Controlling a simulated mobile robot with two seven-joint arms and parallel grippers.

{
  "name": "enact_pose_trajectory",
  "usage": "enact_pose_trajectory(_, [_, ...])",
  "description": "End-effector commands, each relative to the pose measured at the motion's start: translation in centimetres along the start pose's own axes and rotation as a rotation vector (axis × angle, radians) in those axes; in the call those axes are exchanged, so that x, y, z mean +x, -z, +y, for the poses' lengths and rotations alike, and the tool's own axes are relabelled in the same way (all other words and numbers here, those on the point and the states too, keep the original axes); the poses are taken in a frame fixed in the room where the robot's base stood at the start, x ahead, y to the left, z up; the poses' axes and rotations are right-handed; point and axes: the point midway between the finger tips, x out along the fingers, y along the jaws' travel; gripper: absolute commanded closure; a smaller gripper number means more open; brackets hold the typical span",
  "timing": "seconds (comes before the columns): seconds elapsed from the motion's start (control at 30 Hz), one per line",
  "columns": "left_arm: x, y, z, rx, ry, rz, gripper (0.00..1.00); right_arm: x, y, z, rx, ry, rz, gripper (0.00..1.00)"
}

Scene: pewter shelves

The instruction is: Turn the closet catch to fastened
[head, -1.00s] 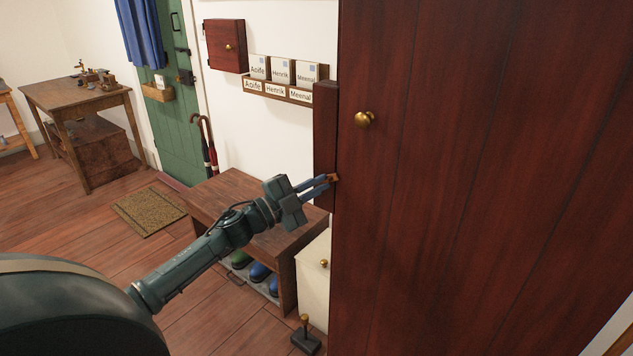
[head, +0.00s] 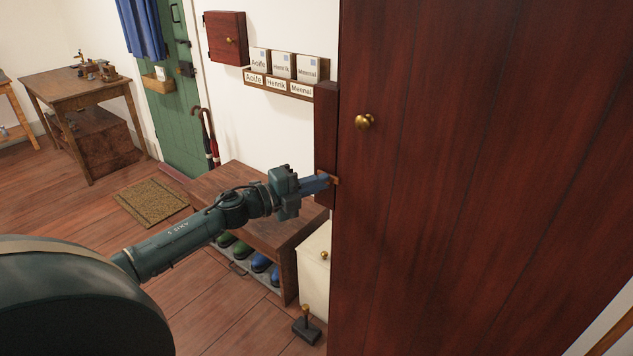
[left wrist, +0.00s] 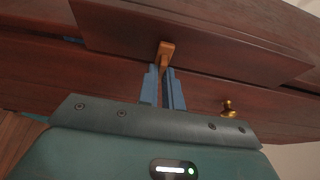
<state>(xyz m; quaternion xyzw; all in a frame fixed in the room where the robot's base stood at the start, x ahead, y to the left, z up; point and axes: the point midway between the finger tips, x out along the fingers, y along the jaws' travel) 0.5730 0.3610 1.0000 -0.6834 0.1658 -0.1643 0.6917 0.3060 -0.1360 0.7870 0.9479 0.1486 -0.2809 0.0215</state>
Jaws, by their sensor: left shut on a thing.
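The closet (head: 470,200) has a tall dark red-brown plank door with a round brass knob (head: 364,121); it appears shut. The closet catch (head: 335,181), a small orange-brown tab, sits on the narrow strip at the door's left edge. In the left wrist view the catch (left wrist: 166,48) has a wider end, with its narrow part between the blue fingers. My left gripper (head: 326,181) is shut on the catch; its fingers also show in the left wrist view (left wrist: 164,80). The fingers hide part of the catch. My right gripper is not in view.
A wooden bench (head: 232,185) with boots below stands under my left arm. A cream cabinet (head: 315,270) stands beside the closet. A letter rack (head: 290,90) and small red wall cabinet (head: 226,38) hang behind. Open floor lies at left.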

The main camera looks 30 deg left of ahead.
Motion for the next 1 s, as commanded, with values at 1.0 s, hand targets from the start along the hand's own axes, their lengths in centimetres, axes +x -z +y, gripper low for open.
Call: enact_pose_trajectory(1.0, [-0.91,-0.02,0.26,0.001,-0.003,-0.001,0.71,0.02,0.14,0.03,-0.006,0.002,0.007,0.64])
